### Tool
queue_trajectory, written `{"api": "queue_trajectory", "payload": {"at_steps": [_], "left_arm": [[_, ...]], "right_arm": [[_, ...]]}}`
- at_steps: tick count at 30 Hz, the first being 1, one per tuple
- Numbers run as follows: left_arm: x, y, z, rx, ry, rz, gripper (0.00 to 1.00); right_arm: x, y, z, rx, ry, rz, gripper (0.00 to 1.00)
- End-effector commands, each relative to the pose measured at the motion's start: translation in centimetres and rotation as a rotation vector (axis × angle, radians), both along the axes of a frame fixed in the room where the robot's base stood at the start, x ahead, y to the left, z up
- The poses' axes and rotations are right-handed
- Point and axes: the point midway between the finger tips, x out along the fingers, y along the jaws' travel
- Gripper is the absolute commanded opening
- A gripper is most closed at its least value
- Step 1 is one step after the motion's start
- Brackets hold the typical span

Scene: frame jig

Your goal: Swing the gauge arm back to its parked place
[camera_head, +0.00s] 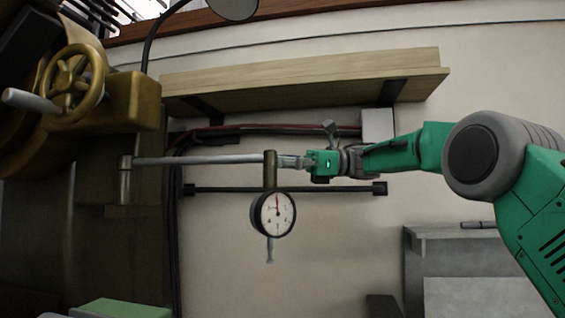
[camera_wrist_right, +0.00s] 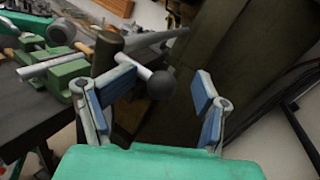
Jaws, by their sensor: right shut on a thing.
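The gauge arm (camera_head: 200,160) is a grey rod that runs level from a pivot (camera_head: 125,178) on the machine at the left. A brass-brown post (camera_head: 270,170) at its right end carries a round white dial gauge (camera_head: 275,213), with its stem hanging below. My right gripper (camera_head: 290,161) comes in from the right and is at the arm's end, shut on its knob. In the right wrist view, the dark ball knob (camera_wrist_right: 162,85) on a short pale rod sits between the blue finger pads. The contact is hard to make out. My left gripper is not in view.
A wooden shelf (camera_head: 300,80) runs along the wall above the arm. A black wall bar (camera_head: 330,190) and red and black cables (camera_head: 290,130) lie behind. A brass handwheel (camera_head: 72,85) stands at upper left, a grey cabinet (camera_head: 470,245) at lower right. Space below the gauge looks free.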

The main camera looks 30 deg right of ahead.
Motion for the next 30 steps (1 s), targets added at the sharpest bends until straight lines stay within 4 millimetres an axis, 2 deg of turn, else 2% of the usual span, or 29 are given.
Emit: {"api": "queue_trajectory", "payload": {"at_steps": [20, 23, 30], "left_arm": [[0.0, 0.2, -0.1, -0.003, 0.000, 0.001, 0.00], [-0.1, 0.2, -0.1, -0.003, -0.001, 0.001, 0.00], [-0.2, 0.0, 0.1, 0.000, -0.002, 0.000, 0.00]], "right_arm": [[0.1, -0.7, -0.3, 0.000, 0.004, -0.009, 0.46], [-0.2, -1.9, -0.3, 0.001, 0.004, -0.009, 0.46], [-1.9, -7.4, -0.2, 0.007, -0.004, -0.009, 0.46]]}}
